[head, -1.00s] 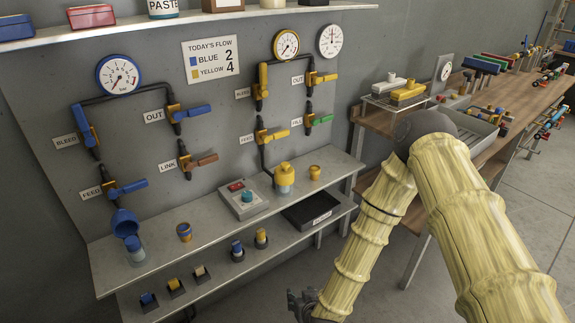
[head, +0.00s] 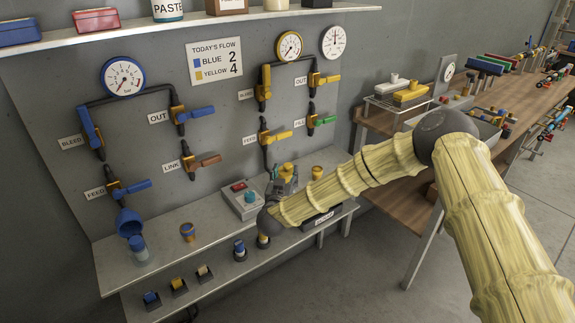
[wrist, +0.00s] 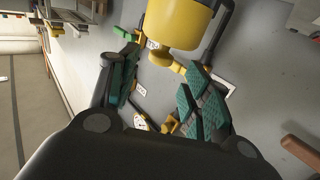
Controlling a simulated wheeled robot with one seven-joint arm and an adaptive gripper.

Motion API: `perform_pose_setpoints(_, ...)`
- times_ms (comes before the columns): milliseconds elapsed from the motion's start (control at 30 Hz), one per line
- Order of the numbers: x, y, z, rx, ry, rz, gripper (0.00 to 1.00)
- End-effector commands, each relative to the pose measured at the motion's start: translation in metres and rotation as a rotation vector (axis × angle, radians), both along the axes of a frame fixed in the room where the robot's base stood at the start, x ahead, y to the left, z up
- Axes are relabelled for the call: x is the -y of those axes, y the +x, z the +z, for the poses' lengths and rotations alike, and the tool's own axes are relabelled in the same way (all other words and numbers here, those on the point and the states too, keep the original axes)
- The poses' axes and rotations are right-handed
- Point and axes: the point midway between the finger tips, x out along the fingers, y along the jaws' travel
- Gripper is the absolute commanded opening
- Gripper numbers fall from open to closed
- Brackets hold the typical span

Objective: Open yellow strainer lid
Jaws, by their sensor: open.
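The yellow strainer (head: 288,168) stands on the upper bench shelf below the yellow pipework, and my gripper (head: 280,185) hides most of it in the head view. In the wrist view, the yellow strainer body (wrist: 182,20) is large at the top, cut by the frame edge. The lid looks seated on the body.
A small yellow cup (head: 317,172) is to the right. Yellow valve handles (head: 279,135) stick out from the wall above. A blue funnel strainer (head: 130,223) is far left.

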Motion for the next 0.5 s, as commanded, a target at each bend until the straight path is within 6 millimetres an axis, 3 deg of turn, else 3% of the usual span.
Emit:
perform_pose_setpoints(200,0.007,0.034,0.001,0.0,-0.001,-0.002,0.49)
perform_pose_setpoints(500,0.01,0.057,0.0,0.0,-0.001,0.001,0.49)
